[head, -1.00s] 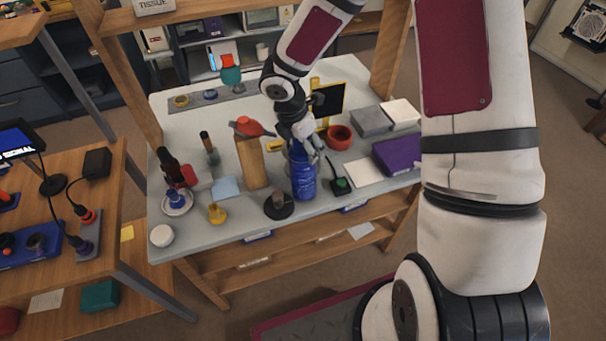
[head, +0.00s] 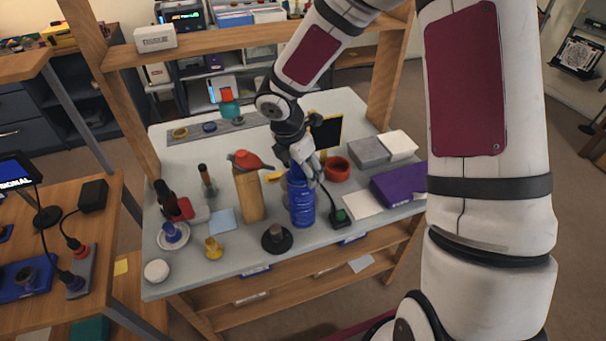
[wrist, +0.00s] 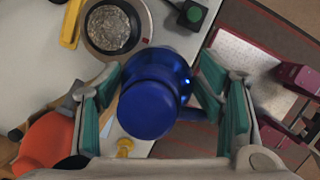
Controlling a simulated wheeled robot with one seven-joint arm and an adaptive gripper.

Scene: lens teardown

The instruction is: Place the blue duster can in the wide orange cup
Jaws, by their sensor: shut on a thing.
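The blue duster can (head: 301,207) is upright in the head view, in my gripper (head: 303,168) near the front middle of the grey table. In the wrist view the round blue can (wrist: 152,95) is between the green pads of my gripper (wrist: 158,100), which is shut on it. Whether its base touches the table is hard to tell. A wide orange-red cup (head: 337,169) stands behind the can and to its right, apart from it. My gripper and wrist hide the can's top in the head view.
A round holder with a grey inside (wrist: 116,28) is close by the can. A wooden block with an orange blower (head: 249,192) stands left, a black dish (head: 277,240) front left, a green-buttoned device (head: 341,217) right. Grey and white boxes (head: 369,152) are beyond the cup.

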